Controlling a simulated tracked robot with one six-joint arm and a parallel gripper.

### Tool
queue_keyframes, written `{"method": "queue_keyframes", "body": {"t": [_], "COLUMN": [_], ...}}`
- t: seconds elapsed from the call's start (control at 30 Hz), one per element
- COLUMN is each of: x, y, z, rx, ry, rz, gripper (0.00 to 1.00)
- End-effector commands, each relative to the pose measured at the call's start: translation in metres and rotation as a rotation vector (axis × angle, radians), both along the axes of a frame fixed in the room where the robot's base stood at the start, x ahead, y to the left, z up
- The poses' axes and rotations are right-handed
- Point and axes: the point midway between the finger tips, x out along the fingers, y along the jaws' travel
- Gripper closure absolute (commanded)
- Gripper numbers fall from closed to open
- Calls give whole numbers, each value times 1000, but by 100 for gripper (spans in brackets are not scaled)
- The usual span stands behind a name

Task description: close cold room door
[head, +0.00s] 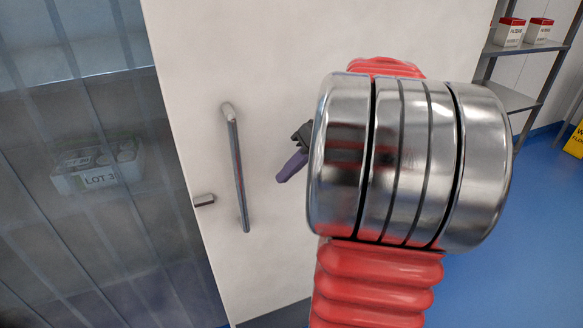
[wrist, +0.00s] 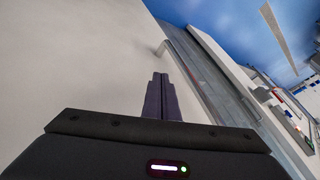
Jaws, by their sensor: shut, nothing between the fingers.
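The cold room door (head: 270,60) is a white panel that stands open in the head view, with strip curtains showing to its left. A long grey bar handle (head: 238,175) runs down it, with a small latch piece (head: 204,199) beside it. My gripper (head: 281,180) is just right of the handle, in front of the door panel; my arm hides part of it. In the wrist view the purple fingers (wrist: 161,82) are together and empty. The handle (wrist: 180,62) appears just beyond and right of the fingertips. I cannot tell whether the fingers touch the door.
Clear strip curtains (head: 90,80) hang in the doorway, with a LOT 3 crate (head: 97,168) behind them. A shelf (head: 525,47) with red-lidded boxes stands at the right. A yellow sign (head: 575,142) is at the right edge. Blue floor (head: 535,230) is clear there.

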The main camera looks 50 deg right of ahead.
Motion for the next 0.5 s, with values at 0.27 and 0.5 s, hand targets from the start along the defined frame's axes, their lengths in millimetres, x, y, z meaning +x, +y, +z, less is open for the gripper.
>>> {"method": "queue_keyframes", "body": {"t": [0.27,0.5], "x": [20,33], "y": [18,42], "z": [-36,-50], "rx": [3,-1], "ry": [3,0], "rz": [2,3], "gripper": [100,100]}}
